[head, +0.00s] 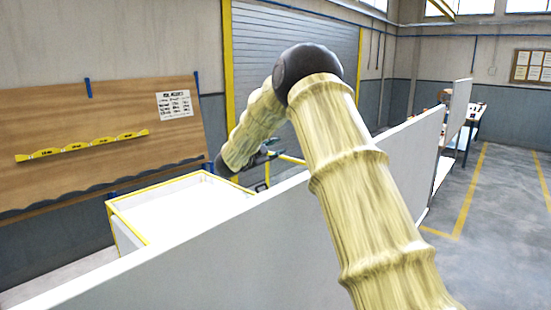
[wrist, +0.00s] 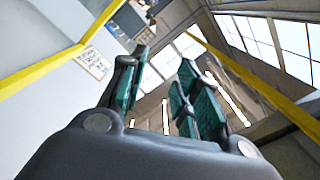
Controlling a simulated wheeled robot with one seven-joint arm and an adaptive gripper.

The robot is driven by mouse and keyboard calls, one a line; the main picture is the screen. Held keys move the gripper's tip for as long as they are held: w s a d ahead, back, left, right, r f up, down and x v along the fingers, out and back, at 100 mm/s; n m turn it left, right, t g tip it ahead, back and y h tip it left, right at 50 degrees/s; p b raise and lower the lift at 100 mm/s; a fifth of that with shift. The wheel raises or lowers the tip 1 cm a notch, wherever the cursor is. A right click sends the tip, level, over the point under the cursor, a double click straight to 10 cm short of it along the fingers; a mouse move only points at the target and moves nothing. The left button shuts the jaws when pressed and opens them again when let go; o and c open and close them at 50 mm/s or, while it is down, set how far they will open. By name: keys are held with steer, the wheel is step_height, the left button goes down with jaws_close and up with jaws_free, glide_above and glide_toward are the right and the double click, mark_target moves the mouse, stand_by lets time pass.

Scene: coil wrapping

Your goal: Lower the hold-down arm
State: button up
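My gripper (wrist: 163,62) shows in the wrist view with its green-padded fingers apart and nothing between them. In the head view only a small part of it (head: 262,157) shows, beyond the white panel and partly behind my arm. I cannot pick out the hold-down arm with certainty in either view. Thin yellow bars (head: 292,159) stand close to my gripper in the head view, but I cannot tell what they belong to. No coil is visible.
A long white panel (head: 235,255) crosses in front of me. Behind it stands a yellow-edged white box (head: 180,205). A brown board (head: 100,140) bears a yellow strip (head: 82,146) and a paper sheet (head: 174,105). Open floor (head: 500,220) lies to the right.

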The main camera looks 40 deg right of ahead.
step_height(320, 180, up, 7)
steer(key=a, duration=0.1)
steer(key=shift+f, duration=0.2)
steer(key=shift+d, duration=0.1)
